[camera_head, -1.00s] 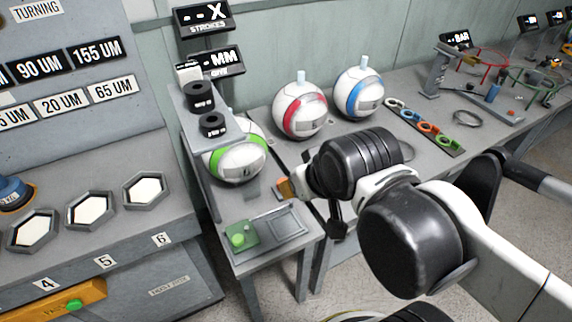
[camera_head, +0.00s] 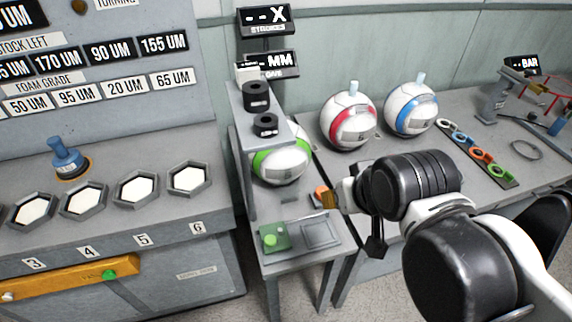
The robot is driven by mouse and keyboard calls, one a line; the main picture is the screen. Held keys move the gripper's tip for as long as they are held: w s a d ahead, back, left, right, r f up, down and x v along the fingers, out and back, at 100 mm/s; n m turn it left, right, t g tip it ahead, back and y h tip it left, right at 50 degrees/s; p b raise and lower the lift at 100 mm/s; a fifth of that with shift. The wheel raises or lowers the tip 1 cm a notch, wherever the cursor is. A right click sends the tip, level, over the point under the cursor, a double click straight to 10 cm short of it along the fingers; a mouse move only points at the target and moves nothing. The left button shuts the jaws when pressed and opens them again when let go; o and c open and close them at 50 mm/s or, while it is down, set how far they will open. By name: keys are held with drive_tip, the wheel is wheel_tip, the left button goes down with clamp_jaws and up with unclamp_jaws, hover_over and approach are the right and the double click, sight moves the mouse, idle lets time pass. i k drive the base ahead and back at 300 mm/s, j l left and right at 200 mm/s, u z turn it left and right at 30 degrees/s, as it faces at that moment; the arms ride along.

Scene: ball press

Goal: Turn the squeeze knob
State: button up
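Two black round knobs sit on the grey press frame (camera_head: 240,130) at centre left, an upper one (camera_head: 257,97) and a lower one (camera_head: 266,126). I cannot read a label saying which is the squeeze knob. A white and green ball (camera_head: 282,165) sits under the frame, partly hidden by it. My gripper (camera_head: 326,198) is to the lower right of the knobs and ball, in front of the press and apart from the knobs. My arm hides much of it; an orange-brown piece shows at its tip. Whether its fingers are open or shut does not show.
A green button box (camera_head: 274,238) and shallow tray (camera_head: 320,234) lie on the press's front ledge. A red ball (camera_head: 348,120) and blue ball (camera_head: 410,108) stand behind my arm. A colored ring strip (camera_head: 480,155) lies right. A grey cabinet with hexagonal cups (camera_head: 190,180) stands left.

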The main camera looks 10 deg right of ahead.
sight(321, 188)
drive_tip(key=l+z, duration=0.3)
drive_tip(key=l, duration=1.25)
drive_tip(key=i, duration=0.05)
